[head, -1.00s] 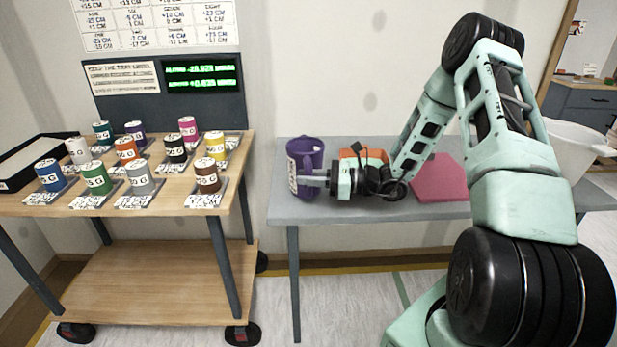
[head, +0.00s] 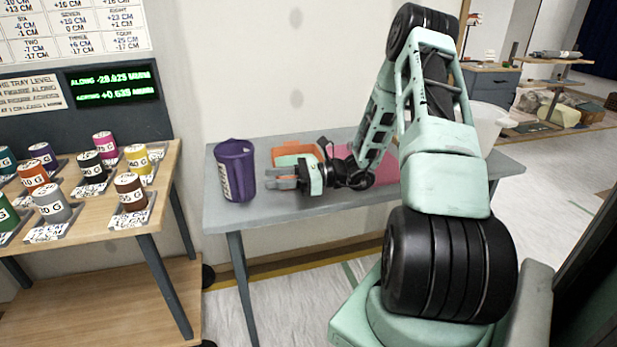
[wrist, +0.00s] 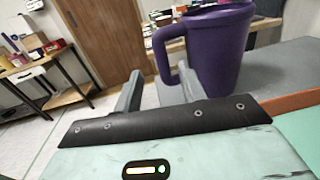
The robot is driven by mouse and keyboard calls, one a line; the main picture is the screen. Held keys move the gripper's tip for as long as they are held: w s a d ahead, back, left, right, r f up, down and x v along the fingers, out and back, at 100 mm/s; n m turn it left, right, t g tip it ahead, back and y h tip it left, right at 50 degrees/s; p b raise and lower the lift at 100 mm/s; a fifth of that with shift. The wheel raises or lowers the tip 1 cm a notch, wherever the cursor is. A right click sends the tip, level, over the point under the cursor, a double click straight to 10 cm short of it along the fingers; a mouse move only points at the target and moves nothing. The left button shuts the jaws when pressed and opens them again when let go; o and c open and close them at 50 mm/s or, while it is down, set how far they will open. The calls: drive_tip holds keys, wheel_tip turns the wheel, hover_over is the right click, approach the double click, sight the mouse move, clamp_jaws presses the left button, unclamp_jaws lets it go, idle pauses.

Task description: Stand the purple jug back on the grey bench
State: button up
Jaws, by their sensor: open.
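The purple jug (head: 236,172) stands upright on the left end of the grey bench (head: 290,203) in the head view, with a white label on its side. In the wrist view the jug (wrist: 217,50) is upright, its handle on the left side, beyond the fingers. My gripper (head: 274,177) is open and empty, just right of the jug in the head view. A small gap shows between its fingertips and the jug there. In the wrist view my gripper's fingers (wrist: 160,90) are spread, with the right one close to the handle.
An orange tray (head: 297,150) and a pink item (head: 384,164) lie on the bench behind my arm. A white bucket (head: 487,122) is at the bench's right. A wooden cart (head: 165,180) with several labelled cans stands at left, with a floor gap between.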

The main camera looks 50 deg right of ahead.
drive_tip(key=v, duration=0.8)
drive_tip(key=s+a+r+n+g+h, duration=0.1)
drive_tip(key=s+a+r+n+g, duration=0.1)
drive_tip(key=a+n+g, duration=0.75)
drive_tip(key=s+a+r+n+g+h, duration=0.15)
drive_tip(key=a+n+g, duration=0.35)
drive_tip(key=a, duration=1)
drive_tip(key=s+a+r+n+t+h, duration=0.25)
drive_tip(key=s+a+n+h, duration=0.75)
drive_tip(key=s+a+n, duration=0.75)
drive_tip(key=w+d+r+n+p, duration=0.2)
drive_tip(key=d+r+p, duration=0.1)
drive_tip(key=r+p, duration=0.6)
drive_tip(key=shift+r, duration=0.35)
drive_tip(key=shift+f, duration=0.15)
drive_tip(key=shift+c, duration=0.5)
drive_tip(key=shift+d, duration=0.15)
